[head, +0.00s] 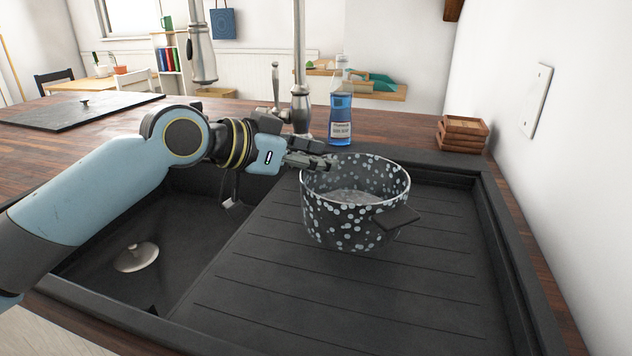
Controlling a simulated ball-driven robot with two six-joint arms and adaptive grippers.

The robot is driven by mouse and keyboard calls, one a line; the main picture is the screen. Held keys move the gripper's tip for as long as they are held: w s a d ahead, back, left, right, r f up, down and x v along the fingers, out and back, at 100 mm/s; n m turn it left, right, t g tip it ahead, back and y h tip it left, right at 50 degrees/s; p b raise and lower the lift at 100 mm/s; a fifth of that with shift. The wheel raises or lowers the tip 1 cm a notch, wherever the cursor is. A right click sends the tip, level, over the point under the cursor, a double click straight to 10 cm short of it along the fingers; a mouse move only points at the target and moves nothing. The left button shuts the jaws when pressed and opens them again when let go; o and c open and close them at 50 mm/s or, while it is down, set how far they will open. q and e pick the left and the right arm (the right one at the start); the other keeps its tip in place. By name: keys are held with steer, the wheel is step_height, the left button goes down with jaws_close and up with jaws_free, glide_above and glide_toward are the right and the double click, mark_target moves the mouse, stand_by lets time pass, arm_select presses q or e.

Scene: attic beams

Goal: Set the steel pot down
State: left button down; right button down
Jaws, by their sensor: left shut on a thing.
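The pot (350,215) is dark with pale speckles, open at the top and upright. It is over the ridged drainboard (290,290) of the black sink. I cannot tell whether its base touches the board. One dark handle (396,217) sticks out at its front right. My left gripper (312,158) reaches in from the left and is shut on the pot at its far left rim. The fingers hide the exact spot they grip, probably the other handle. My right gripper is not in view.
The sink basin (130,235) lies left of the drainboard, with a drain cover (136,257) in it. A tap (299,80) and a blue soap bottle (341,112) stand behind the pot. Stacked wooden coasters (463,134) sit back right. The drainboard's front is clear.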

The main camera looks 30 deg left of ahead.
mark_target(315, 181)
arm_select(q)
steer(key=shift+f+b, duration=0.3)
steer(key=shift+f, duration=1.65)
steer(key=shift+f, duration=0.15)
steer(key=c, duration=0.9)
jaws_free()
steer(key=shift+c, duration=0.2)
